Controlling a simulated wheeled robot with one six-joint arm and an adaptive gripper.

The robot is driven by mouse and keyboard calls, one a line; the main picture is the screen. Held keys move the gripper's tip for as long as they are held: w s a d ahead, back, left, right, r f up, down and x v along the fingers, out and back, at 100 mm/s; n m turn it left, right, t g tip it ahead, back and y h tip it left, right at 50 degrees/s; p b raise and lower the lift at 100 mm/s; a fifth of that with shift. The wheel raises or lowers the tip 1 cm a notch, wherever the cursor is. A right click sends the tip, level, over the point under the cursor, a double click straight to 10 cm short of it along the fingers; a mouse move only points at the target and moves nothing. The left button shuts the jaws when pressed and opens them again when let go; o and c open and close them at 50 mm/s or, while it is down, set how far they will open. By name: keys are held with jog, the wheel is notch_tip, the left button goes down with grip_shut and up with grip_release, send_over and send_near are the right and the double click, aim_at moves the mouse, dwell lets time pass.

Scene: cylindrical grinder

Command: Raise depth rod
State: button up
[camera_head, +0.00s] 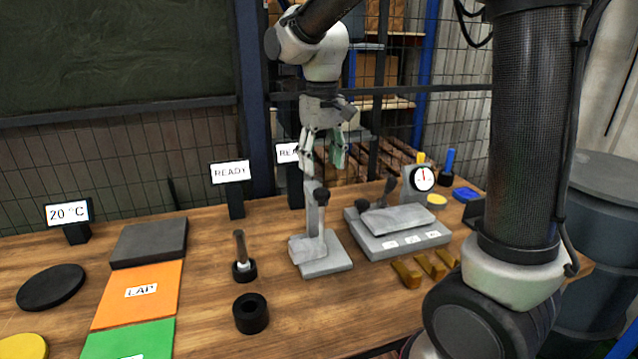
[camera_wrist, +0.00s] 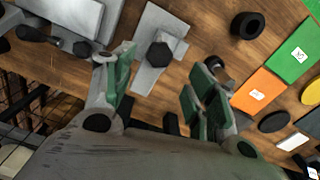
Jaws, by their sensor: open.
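A grey metal stand (camera_head: 313,240) with an upright post and a black knob (camera_head: 322,197) on top is on the wooden bench. Which part is the depth rod I cannot tell for sure. My gripper (camera_head: 323,155) points down above the stand, open and empty, with green pads. In the wrist view the black knob (camera_wrist: 158,54) and the stand's base (camera_wrist: 150,22) show beyond the spread fingers of my gripper (camera_wrist: 165,92). The fingers appear apart from the knob. A short grey rod (camera_head: 240,247) stands upright in a black collar left of the stand.
A grey fixture (camera_head: 397,243) with black-knobbed levers and a dial gauge (camera_head: 423,179) stand to the right, with brass blocks (camera_head: 407,275) in front. A black ring (camera_head: 250,314), an orange LAP mat (camera_head: 138,296) and a green mat (camera_head: 130,341) lie left. READY signs (camera_head: 230,173) stand behind.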

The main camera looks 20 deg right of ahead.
aim_at(322, 190)
notch_tip(322, 190, down, 7)
jog(key=shift+r, duration=0.1)
dwell(0.3)
